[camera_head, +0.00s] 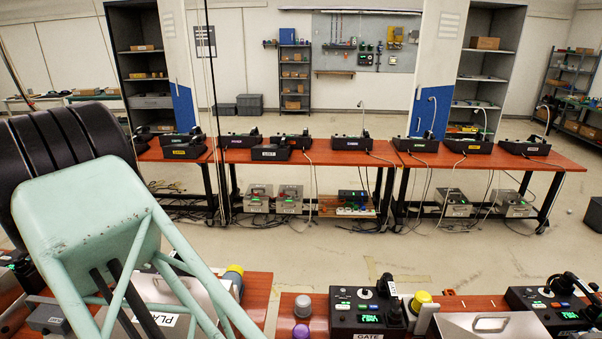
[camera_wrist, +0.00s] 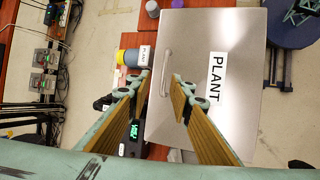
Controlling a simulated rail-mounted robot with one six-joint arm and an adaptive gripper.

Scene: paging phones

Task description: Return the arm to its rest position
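My gripper (camera_wrist: 161,85) shows in the wrist view with its two fingers apart and nothing held between them. Below it lies a grey metal cover (camera_wrist: 215,45) with a white PLANT label and a pale handle (camera_wrist: 166,72). The handle appears in the gap between the fingertips; whether they are clear of it in height I cannot tell. In the head view my pale green arm fills the lower left and hides most of the PLANT cover (camera_head: 205,290). My fingertips cannot be made out there.
A yellow-topped knob (camera_wrist: 132,57) and a lit green display (camera_wrist: 134,130) sit left of the cover. In the head view, a GATE phone console (camera_head: 366,312) stands on the near bench. An open floor aisle (camera_head: 400,255) separates it from the far red benches (camera_head: 345,158).

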